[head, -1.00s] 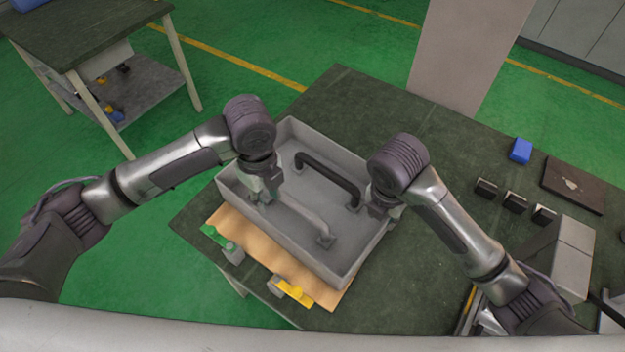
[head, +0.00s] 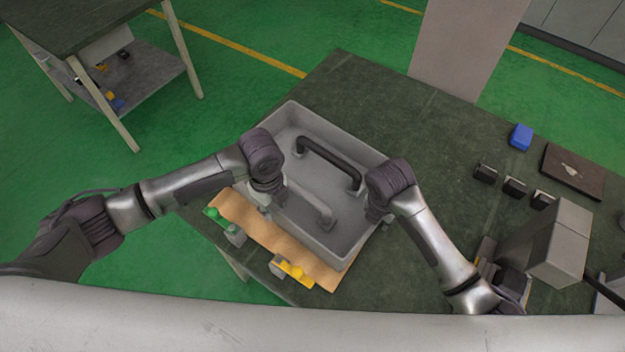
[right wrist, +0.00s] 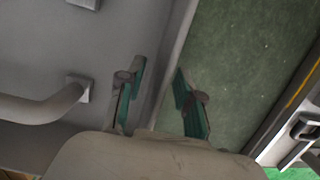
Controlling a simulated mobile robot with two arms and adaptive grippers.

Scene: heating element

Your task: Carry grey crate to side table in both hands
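The grey crate (head: 358,243) stands on the brown board at the left corner of the dark green workbench. It has a black handle (head: 328,162) and a grey handle (head: 312,204) inside. My left gripper (head: 265,203) is at the crate's near-left side; the wrist hides much of it, so its finger opening is unclear. My right gripper (head: 374,216) is at the right wall. In the right wrist view its green-padded fingers (right wrist: 163,100) are apart, one on each side of the crate wall (right wrist: 176,50). A side table (head: 75,28) stands at the upper left.
The brown board (head: 262,228) holds green and yellow clamp-like pieces at its near edge. A blue block (head: 521,137), black blocks (head: 515,187), a dark plate (head: 574,172) and a grey box (head: 548,243) are on the right. Green floor separates bench and side table.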

